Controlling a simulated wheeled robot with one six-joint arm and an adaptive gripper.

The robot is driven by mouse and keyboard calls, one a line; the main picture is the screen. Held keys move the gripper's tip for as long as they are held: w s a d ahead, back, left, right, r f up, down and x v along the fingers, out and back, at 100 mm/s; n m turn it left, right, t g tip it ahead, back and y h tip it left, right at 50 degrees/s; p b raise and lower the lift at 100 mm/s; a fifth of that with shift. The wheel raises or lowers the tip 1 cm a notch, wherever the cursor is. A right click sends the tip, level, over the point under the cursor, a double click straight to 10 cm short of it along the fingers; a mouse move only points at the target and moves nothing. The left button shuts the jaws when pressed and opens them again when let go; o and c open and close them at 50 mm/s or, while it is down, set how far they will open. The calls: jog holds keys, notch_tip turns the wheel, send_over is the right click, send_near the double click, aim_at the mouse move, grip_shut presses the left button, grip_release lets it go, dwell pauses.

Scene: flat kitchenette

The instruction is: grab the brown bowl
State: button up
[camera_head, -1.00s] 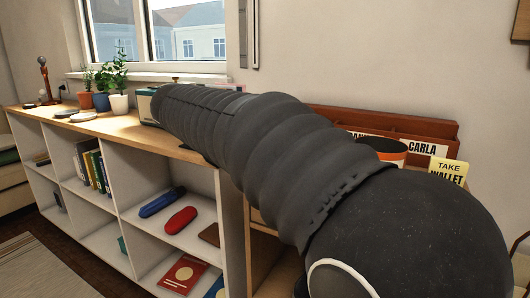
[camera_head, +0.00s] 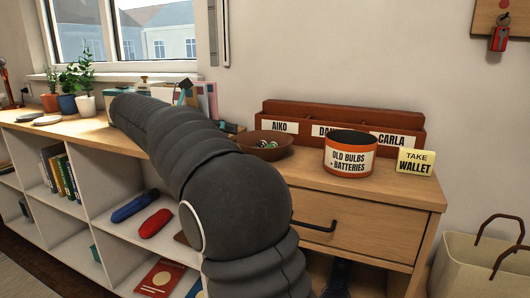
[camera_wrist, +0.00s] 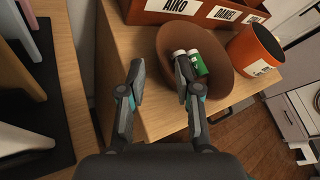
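The brown bowl (camera_head: 276,153) sits on the wooden cabinet top, left of the orange-and-black tin. It also shows in the wrist view (camera_wrist: 232,85), with a few small green and white cylinders, apparently batteries, inside. My gripper (camera_wrist: 160,80) is open and empty in the wrist view. Its right fingertip overlaps the bowl's near left rim. Its left fingertip is outside the bowl, over the wood. I cannot tell whether the right finger touches the bowl. In the head view my arm hides most of the gripper.
The orange tin (camera_head: 349,155) labelled for old bulbs and batteries stands close right of the bowl. A brown organizer with name labels (camera_head: 350,118) stands behind. A yellow wallet sign (camera_head: 415,161) is at the right. A black tray (camera_wrist: 45,150) lies left in the wrist view.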

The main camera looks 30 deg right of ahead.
aim_at(247, 134)
jog(key=shift+b+x, duration=0.5)
jog(key=shift+x, duration=3)
jog(key=shift+r, duration=0.1)
grip_shut()
